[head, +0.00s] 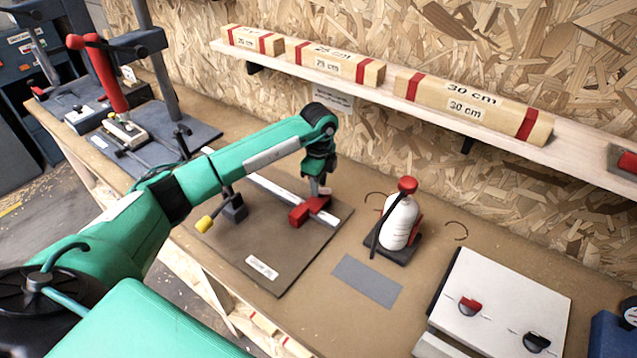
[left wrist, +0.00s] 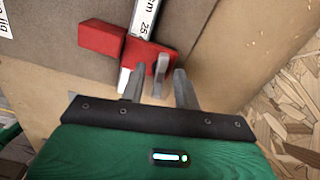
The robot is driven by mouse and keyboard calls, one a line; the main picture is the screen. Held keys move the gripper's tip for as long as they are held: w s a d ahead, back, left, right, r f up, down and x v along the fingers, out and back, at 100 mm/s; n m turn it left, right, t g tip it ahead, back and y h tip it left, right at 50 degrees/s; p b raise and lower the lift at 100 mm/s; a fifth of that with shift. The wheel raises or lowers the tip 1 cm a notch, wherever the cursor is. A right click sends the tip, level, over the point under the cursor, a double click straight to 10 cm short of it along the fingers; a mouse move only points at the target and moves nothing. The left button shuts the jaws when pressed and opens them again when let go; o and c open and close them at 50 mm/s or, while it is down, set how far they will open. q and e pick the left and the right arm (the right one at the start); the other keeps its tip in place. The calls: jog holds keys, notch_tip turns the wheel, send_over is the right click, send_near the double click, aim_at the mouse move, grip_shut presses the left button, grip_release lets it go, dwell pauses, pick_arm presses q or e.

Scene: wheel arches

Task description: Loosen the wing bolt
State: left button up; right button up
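The wing bolt (left wrist: 160,72) is a small grey upright wing on a red sliding block (left wrist: 100,40) in the left wrist view. The block also shows in the head view (head: 300,216), on a pale ruled bar (head: 264,184) of the brown jig board. My left gripper (left wrist: 154,80) points down at the block. I cannot see contact. In the head view the left gripper (head: 319,186) hides the bolt. My right gripper is not in view.
A yellow-tipped lever (head: 204,224) stands at the board's left edge. A white bottle with a red top (head: 400,222), a grey pad (head: 367,281) and a white panel with knobs (head: 520,290) lie to the right. A shelf with length blocks (head: 470,104) runs behind.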

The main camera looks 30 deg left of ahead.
pick_arm(q)
notch_tip(320, 180, up, 13)
jog(key=b, duration=0.3)
jog(key=shift+r, duration=0.2)
dwell(0.3)
